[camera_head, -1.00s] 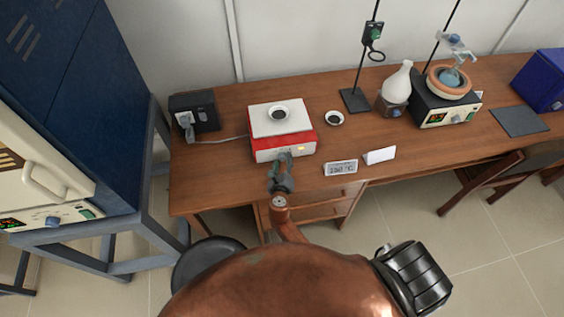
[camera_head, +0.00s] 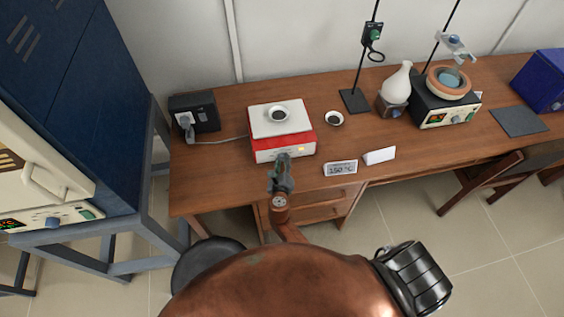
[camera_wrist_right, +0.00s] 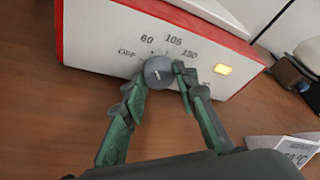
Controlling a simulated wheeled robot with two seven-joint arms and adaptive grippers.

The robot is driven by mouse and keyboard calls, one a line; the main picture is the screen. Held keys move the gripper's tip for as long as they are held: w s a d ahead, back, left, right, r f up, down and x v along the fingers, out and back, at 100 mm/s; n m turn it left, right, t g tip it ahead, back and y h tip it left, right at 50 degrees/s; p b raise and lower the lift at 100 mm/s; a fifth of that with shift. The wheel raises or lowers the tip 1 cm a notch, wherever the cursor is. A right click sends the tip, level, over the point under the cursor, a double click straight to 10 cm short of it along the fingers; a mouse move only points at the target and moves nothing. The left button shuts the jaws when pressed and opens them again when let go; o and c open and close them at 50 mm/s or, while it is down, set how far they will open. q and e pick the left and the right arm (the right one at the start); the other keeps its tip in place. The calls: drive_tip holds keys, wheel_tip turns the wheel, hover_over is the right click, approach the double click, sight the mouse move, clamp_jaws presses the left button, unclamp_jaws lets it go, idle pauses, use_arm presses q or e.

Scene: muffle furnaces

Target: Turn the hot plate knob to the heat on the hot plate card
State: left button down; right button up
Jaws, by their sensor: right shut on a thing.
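The hot plate (camera_head: 283,146) is a red and white box on the wooden desk, with a small dish (camera_head: 278,113) on its white top. In the right wrist view its white front (camera_wrist_right: 110,30) shows the marks OFF, 60, 105 and 150 around a round grey knob (camera_wrist_right: 158,70). My right gripper (camera_head: 284,160) is at that front, its two fingertips (camera_wrist_right: 158,82) shut on the knob from either side. Where the knob points is hard to tell. The hot plate card (camera_head: 341,168) stands right of the hot plate and reads 150 °C. My left gripper is not in view.
An amber light (camera_wrist_right: 222,69) glows right of the knob. A blank-looking white card (camera_head: 380,155), a small dark-filled dish (camera_head: 334,118), a flask (camera_head: 397,83) and another heating device (camera_head: 447,113) stand further right. A socket box (camera_head: 194,112) stands to the left.

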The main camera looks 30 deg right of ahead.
drive_tip(key=shift+r+m+y+p, duration=0.25)
drive_tip(key=shift+m+p, duration=0.25)
drive_tip(key=shift+p, duration=0.5)
drive_tip(key=shift+d+m+y+p, duration=0.15)
drive_tip(key=shift+m+y+p, duration=0.5)
drive_tip(key=shift+m+p, duration=0.35)
drive_tip(key=shift+f+m+y+p, duration=0.1)
drive_tip(key=shift+m+y+p, duration=0.35)
drive_tip(key=shift+m+y, duration=0.05)
drive_tip(key=shift+d+m+y, duration=0.1)
drive_tip(key=shift+m+y, duration=0.2)
drive_tip(key=shift+m, duration=0.3)
drive_tip(key=shift+s+f+m+t+y, duration=0.1)
drive_tip(key=shift+f+m+t+y, duration=0.15)
drive_tip(key=shift+m+y, duration=0.3)
drive_tip(key=shift+m+t+y+b, duration=0.25)
drive_tip(key=shift+m+y+b, duration=0.3)
drive_tip(key=shift+m+b, duration=0.45)
drive_tip(key=m+y+b, duration=0.1)
drive_tip(key=m+b, duration=0.1)
drive_tip(key=b, duration=0.1)
drive_tip(key=shift+d+f+t, duration=0.1)
drive_tip(key=shift+f+t, duration=0.05)
drive_tip(key=shift+t, duration=0.15)
drive_tip(key=shift+m+t+y+b, duration=0.4)
drive_tip(key=shift+m+y+b, duration=0.2)
drive_tip(key=shift+m+b, duration=0.5)
drive_tip(key=shift+r, duration=0.2)
